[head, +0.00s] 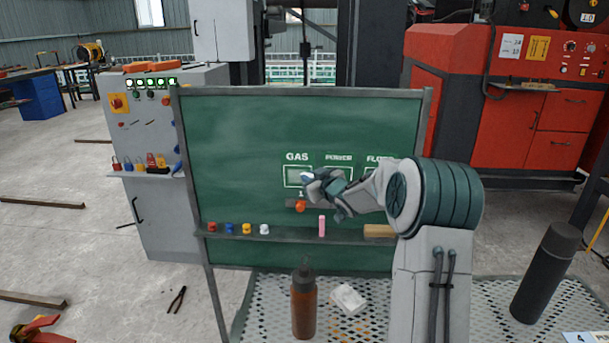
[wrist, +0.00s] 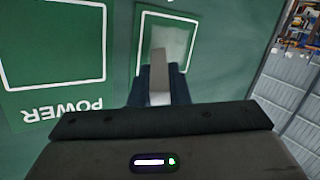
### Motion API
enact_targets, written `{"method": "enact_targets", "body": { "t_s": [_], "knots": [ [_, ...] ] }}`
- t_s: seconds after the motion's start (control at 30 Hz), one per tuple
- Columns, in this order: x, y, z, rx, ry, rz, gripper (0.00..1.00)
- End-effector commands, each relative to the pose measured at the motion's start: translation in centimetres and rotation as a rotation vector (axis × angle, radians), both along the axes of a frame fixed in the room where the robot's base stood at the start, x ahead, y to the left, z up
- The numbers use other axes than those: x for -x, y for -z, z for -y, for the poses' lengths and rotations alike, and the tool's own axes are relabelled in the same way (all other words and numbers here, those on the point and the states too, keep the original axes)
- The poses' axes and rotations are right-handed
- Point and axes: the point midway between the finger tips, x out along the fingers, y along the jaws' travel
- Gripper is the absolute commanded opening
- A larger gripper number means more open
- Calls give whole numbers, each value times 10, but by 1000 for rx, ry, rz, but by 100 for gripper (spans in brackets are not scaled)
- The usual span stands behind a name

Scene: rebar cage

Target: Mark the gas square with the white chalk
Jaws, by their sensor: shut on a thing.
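The green board (head: 240,140) stands upright with white-outlined squares under the labels GAS, POWER and a partly hidden third. The gas square (head: 290,177) is the leftmost; in the wrist view, which is upside down, its outline (wrist: 141,38) is at top centre. A pale, whitish patch (wrist: 180,40) shows inside it. My gripper (head: 313,181) is in front of the gas square's right part, shut on the white chalk (wrist: 159,75). The chalk's tip points into the square and seems at or very near the surface; I cannot tell if it touches.
The board's ledge (head: 280,234) holds small coloured pieces at left, a pink stick (head: 322,226) and a wooden block (head: 380,231). An orange round piece (head: 300,206) is just below the gas square. A brown bottle (head: 304,305) and dark cylinder (head: 545,275) stand in front.

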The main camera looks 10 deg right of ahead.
Motion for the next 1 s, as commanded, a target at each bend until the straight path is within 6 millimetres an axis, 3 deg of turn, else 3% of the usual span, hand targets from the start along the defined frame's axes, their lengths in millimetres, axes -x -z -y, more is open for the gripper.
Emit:
{"method": "enact_targets", "body": {
  "t_s": [0.17,0.37,1.0],
  "knots": [
    [5,-3,14,0,1,0,0],
    [4,-1,16,0,-2,2,0],
    [-9,-1,-20,0,-1,3,0]
  ]
}}
